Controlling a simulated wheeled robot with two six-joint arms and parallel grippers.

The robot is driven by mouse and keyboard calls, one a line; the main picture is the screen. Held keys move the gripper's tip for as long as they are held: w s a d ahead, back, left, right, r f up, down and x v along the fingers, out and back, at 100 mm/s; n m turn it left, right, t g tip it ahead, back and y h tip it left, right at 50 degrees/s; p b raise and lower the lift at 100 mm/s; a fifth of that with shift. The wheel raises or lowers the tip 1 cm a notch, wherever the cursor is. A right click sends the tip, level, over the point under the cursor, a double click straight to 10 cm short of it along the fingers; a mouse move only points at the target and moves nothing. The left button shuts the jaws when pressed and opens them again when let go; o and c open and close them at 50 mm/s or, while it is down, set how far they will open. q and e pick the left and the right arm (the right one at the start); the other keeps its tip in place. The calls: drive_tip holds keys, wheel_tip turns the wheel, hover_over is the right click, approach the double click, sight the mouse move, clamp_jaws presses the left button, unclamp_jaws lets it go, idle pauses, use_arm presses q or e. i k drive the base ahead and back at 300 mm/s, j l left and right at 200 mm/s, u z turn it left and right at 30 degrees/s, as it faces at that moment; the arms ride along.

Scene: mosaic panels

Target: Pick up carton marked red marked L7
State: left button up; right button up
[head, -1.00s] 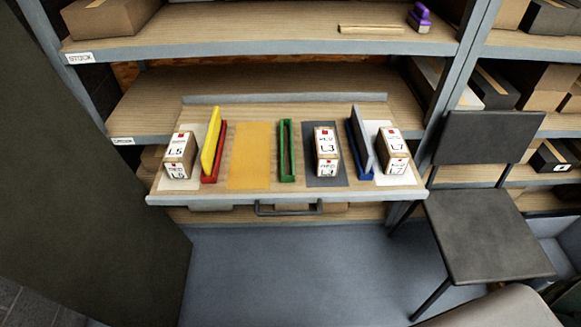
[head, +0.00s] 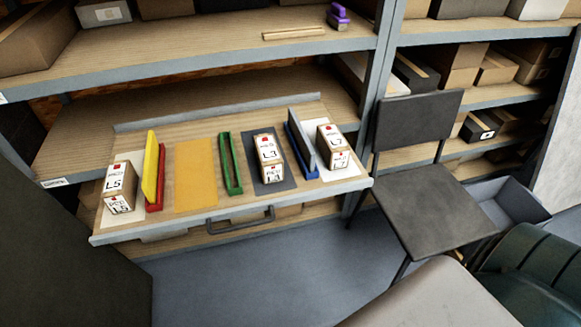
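The carton marked L7 (head: 332,147) stands upright at the right end of the pulled-out shelf tray (head: 290,198), on a white panel (head: 345,172). It is small and brown with white labels and a red mark. A carton marked L3 (head: 268,158) stands on a dark grey panel (head: 285,183) left of it. A carton marked L5 (head: 118,188) stands at the tray's left end. Neither of my grippers shows in the head view.
A blue holder (head: 296,152) with a grey plate stands just left of the L7 carton. Green (head: 230,165) and red (head: 158,180) holders stand further left. A black chair (head: 430,215) stands right of the tray. Grey floor (head: 240,275) lies in front.

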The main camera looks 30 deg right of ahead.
sight(334, 149)
drive_tip(key=z, duration=1.25)
drive_tip(key=i+l+u, duration=0.15)
drive_tip(key=l, duration=0.2)
